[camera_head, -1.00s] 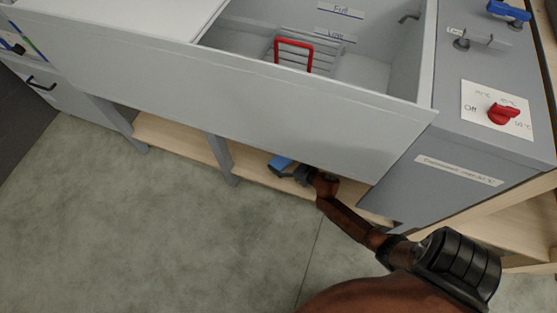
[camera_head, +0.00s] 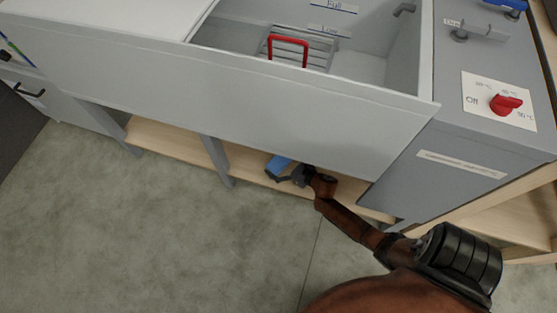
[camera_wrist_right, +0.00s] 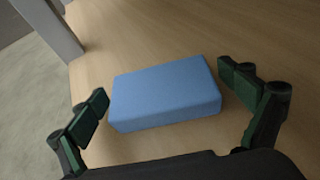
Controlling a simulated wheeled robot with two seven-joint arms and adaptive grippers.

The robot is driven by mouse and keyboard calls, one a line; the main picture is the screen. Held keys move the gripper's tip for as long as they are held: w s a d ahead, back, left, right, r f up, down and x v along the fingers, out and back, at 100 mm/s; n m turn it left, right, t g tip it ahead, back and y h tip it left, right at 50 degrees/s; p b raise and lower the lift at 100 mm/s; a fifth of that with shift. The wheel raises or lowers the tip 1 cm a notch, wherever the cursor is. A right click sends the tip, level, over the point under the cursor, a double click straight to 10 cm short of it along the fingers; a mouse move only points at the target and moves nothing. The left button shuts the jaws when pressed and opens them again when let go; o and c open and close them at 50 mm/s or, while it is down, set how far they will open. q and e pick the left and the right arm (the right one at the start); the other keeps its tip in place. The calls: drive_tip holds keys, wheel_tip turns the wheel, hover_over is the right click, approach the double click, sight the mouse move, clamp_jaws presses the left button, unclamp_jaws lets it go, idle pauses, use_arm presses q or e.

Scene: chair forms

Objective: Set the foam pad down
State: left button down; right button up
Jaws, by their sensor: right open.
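The blue foam pad (camera_wrist_right: 165,95) is a flat block lying on the wooden shelf (camera_wrist_right: 150,30) under the tank unit. In the right wrist view it sits between the spread fingers of my right gripper (camera_wrist_right: 172,98), with a gap on both sides. In the head view the pad (camera_head: 279,165) shows just left of my right gripper (camera_head: 290,176), which reaches in low at the shelf's front. My right gripper is open. My left gripper is not in view.
Above the shelf stands the grey tank (camera_head: 300,110) with a red-handled rack (camera_head: 288,42) inside. A red knob (camera_head: 505,104) is on the right panel. A grey upright (camera_head: 216,160) divides the shelf left of the pad. The floor (camera_head: 130,220) in front is clear.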

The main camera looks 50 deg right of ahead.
sight(278, 160)
drive_tip(key=shift+r, duration=0.1)
drive_tip(key=shift+s+r, duration=0.1)
drive_tip(key=shift+r, duration=0.1)
drive_tip(key=p+v, duration=0.3)
drive_tip(key=v, duration=0.2)
drive_tip(key=shift+s+r, duration=0.45)
drive_tip(key=shift+s, duration=0.5)
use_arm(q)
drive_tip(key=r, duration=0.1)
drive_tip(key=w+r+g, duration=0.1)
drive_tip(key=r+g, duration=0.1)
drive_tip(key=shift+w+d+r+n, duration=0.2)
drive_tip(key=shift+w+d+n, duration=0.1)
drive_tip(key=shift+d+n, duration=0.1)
use_arm(e)
drive_tip(key=shift+s, duration=0.15)
